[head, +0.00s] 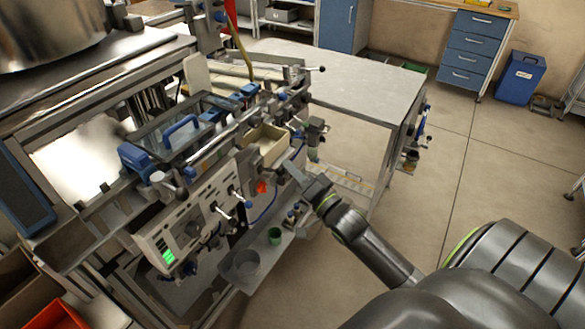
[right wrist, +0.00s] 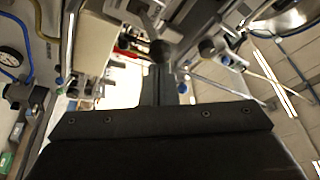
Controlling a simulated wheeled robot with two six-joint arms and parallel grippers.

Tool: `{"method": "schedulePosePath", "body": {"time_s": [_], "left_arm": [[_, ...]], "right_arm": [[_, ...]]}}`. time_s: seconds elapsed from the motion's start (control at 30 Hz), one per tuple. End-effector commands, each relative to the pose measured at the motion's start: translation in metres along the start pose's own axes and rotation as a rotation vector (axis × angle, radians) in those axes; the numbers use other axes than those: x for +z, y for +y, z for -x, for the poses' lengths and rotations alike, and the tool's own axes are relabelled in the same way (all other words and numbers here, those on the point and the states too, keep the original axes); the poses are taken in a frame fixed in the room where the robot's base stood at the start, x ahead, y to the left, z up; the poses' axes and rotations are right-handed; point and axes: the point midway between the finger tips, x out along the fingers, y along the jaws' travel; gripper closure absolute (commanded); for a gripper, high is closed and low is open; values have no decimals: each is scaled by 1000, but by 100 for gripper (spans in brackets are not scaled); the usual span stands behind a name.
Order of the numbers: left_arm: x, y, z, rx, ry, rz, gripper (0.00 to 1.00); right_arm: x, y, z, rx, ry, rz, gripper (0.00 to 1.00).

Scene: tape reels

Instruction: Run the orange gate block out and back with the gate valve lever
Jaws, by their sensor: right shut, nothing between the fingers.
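A small orange piece (head: 261,187), which looks like the orange gate block, shows on the front of the machine, just left of my right gripper. My right gripper (head: 291,171) is at the machine's front edge, shut and empty. In the right wrist view its dark fingers (right wrist: 159,86) are together and point at a dark round knob (right wrist: 160,50). I cannot tell whether they touch it, or whether this knob belongs to the gate valve lever. My left gripper is not in view.
A beige open bin (head: 268,147) sits behind the orange piece. A control panel with a green display (head: 168,256) is to the left.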

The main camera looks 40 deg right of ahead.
Motion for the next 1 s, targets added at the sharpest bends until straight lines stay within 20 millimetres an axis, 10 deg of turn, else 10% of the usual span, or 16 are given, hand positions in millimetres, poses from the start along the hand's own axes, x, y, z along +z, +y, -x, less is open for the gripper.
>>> {"method": "schedulePosePath", "body": {"time_s": [1.0], "left_arm": [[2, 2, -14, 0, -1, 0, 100]], "right_arm": [[8, 12, 3, -103, 78, -36, 100]]}}
